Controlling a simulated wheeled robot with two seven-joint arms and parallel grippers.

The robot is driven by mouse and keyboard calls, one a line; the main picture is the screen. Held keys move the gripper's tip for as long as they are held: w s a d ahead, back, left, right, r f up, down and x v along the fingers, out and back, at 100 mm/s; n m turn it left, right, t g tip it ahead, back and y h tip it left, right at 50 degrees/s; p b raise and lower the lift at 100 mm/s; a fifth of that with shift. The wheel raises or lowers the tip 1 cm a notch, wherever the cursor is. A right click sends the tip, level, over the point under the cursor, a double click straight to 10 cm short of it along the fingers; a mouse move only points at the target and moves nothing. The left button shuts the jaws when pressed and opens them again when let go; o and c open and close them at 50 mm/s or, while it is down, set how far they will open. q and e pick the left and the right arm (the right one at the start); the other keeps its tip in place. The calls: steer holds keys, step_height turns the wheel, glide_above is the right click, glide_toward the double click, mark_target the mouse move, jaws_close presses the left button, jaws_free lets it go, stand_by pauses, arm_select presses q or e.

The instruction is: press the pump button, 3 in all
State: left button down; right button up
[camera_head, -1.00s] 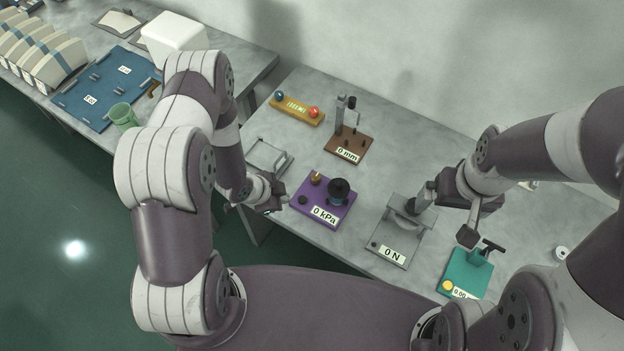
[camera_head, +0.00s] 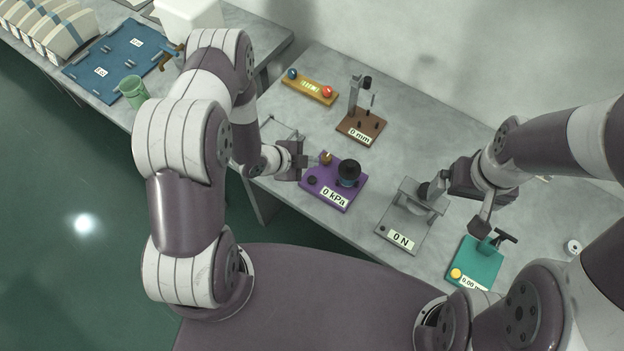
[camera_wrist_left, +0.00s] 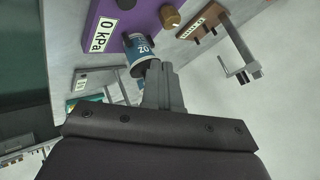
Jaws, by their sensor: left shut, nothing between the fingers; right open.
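The purple pump unit (camera_head: 326,193) reads 0 kPa and stands near the table's front edge. It carries a small black button (camera_head: 311,181), a brass knob (camera_head: 326,157) and a blue cup (camera_head: 346,183) under a black dome (camera_head: 349,168). My left gripper (camera_head: 302,160) is shut and empty, just left of the brass knob. In the left wrist view, the shut fingers (camera_wrist_left: 163,72) overlap the cup (camera_wrist_left: 141,55); the purple unit (camera_wrist_left: 125,22) is beyond. I cannot tell whether they touch anything.
The grey unit (camera_head: 405,223) reads 0 N; a teal unit (camera_head: 478,262) stands right of it. A blue tray (camera_head: 115,60) and green cup (camera_head: 132,91) are at left.

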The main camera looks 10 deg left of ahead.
mark_target(309, 181)
arm_select(q)
step_height(309, 181, down, 7)
steer(key=b, duration=0.5)
steer(key=shift+r, duration=0.1)
arm_select(e)
step_height(309, 181, down, 6)
steer(key=shift+r, duration=0.15)
stand_by(1.1)
arm_select(q)
steer(key=shift+f+b, duration=0.35)
steer(key=shift+f, duration=0.05)
arm_select(e)
steer(key=shift+f, duration=0.4)
arm_select(q)
steer(key=shift+f+b, duration=0.45)
steer(key=shift+f, duration=0.05)
arm_select(e)
steer(key=shift+f, duration=0.5)
steer(key=shift+r, duration=0.1)
arm_select(q)
steer(key=shift+r+p, duration=0.75)
steer(key=shift+r, duration=0.2)
arm_select(e)
steer(key=shift+r, duration=0.7)
arm_select(q)
step_height(309, 181, up, 5)
steer(key=p, duration=0.4)
arm_select(e)
step_height(309, 181, up, 4)
